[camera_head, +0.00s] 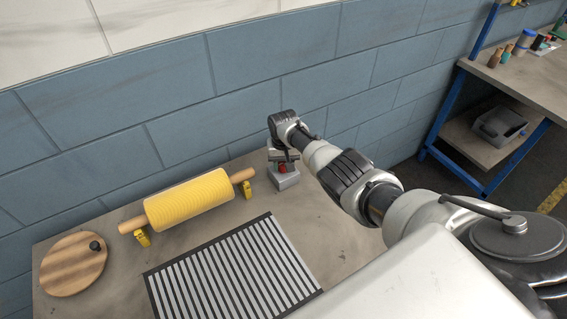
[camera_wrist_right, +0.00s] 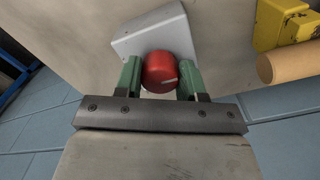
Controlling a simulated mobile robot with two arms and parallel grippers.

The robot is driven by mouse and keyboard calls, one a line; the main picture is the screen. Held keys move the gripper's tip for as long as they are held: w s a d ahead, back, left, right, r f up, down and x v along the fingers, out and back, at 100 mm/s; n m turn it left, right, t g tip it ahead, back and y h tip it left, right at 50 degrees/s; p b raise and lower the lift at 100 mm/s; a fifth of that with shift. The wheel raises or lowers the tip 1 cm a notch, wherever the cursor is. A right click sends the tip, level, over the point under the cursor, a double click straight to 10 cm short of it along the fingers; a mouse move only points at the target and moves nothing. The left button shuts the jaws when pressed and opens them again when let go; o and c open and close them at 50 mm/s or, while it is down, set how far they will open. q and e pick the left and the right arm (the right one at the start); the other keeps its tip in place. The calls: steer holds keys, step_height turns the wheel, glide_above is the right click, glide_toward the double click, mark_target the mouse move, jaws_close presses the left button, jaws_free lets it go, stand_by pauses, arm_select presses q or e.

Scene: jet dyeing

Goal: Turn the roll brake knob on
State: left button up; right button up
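The red roll brake knob (camera_head: 282,168) sits on a small grey housing (camera_head: 287,181) at the back right of the table. In the right wrist view the round knob (camera_wrist_right: 159,70) has a pale line on its face, pointing to the right. The housing (camera_wrist_right: 150,36) shows behind it. My right gripper (camera_head: 279,160) points down at the knob. In the right wrist view its two green fingers (camera_wrist_right: 160,76) are drawn in on either side of the knob and appear to touch it. My left gripper is not in view.
A yellow roll (camera_head: 190,201) on a wooden bar rests on yellow brackets left of the housing. A striped mat (camera_head: 232,270) lies in front. A round wooden board (camera_head: 73,264) is at the left. The blue wall stands close behind.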

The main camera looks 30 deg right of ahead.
mark_target(283, 163)
steer(key=o, duration=0.4)
steer(key=shift+o, duration=0.2)
steer(key=shift+r, duration=0.3)
step_height(283, 163, up, 10)
steer(key=p, duration=0.2)
steer(key=shift+r, duration=0.15)
